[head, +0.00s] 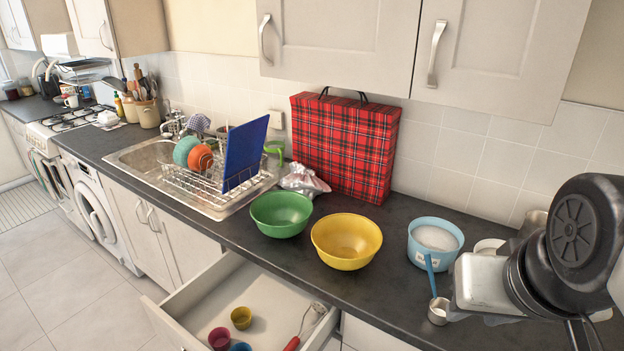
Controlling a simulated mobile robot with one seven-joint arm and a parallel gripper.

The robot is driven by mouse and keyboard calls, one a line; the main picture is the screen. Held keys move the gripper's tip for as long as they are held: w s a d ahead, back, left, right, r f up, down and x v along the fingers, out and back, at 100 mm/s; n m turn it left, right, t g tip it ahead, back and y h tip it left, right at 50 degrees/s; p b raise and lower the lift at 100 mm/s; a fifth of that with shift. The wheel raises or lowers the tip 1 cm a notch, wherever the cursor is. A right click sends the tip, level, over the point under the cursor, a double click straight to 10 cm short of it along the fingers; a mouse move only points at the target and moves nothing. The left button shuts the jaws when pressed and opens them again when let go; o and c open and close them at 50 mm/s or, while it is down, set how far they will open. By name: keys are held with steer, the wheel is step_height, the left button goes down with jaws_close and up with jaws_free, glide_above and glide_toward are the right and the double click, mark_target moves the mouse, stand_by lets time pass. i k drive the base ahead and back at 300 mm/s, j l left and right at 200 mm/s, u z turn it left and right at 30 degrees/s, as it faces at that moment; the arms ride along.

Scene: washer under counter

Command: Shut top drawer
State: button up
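The top drawer (262,283) under the counter stands pulled well out. Its white front panel (168,326) is at the lower left of the opening, and the frame's bottom edge cuts the drawer off. Inside lie a yellow cup (241,318), a dark pink cup (220,338), part of a blue cup (240,347) and a utensil with a red handle (291,344). The drawer's handle is not visible.
On the dark counter (290,262) above the drawer stand a green bowl (281,214), a yellow bowl (346,241) and a blue tub (434,242). Cupboard doors (150,235) lie left of the drawer. The tiled floor (75,290) at left is clear.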

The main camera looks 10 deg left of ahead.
mark_target(185, 320)
steer(key=j+u, duration=1.1)
steer(key=u, duration=0.15)
steer(key=i, duration=0.05)
